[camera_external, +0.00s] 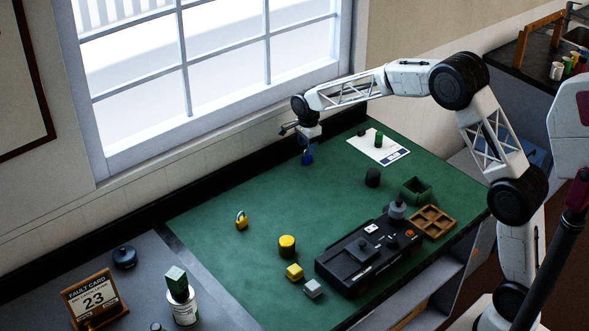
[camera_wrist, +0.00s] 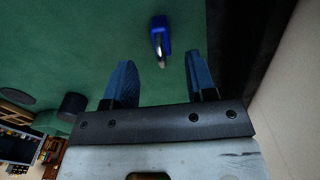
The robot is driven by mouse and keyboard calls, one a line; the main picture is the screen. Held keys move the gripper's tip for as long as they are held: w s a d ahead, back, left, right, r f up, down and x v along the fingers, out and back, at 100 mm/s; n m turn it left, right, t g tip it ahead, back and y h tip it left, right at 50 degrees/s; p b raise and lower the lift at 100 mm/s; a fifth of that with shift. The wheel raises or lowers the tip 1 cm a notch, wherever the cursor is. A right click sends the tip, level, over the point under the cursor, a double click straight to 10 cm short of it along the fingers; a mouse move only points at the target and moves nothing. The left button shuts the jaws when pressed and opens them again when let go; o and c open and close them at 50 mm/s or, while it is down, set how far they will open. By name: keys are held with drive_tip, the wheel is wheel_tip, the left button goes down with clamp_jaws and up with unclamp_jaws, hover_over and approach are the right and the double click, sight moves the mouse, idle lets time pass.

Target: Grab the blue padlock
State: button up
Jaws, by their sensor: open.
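The blue padlock (camera_external: 307,158) is near the back edge of the green mat, just below my gripper (camera_external: 304,138) in the external view. In the wrist view the padlock (camera_wrist: 160,36) shows a blue body and a metal shackle. It lies ahead of and between the two blue fingertips of my gripper (camera_wrist: 158,75), apart from both. The fingers are spread and nothing is between them. In the external view the fingers are small and hard to make out against the padlock.
A yellow padlock (camera_external: 241,222) stands on the green mat (camera_external: 215,255). A white card (camera_external: 378,150) with a green cylinder, a dark cylinder (camera_external: 372,177), a green box (camera_external: 414,190), a wooden tray (camera_external: 433,222) and a black device (camera_external: 365,258) lie to the right. The window wall is close behind.

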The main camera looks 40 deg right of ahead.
sight(307, 156)
drive_tip(key=shift+f, duration=0.25)
drive_tip(key=shift+w+f, duration=0.1)
drive_tip(key=shift+f, duration=2.55)
clamp_jaws()
drive_tip(key=shift+r, duration=0.15)
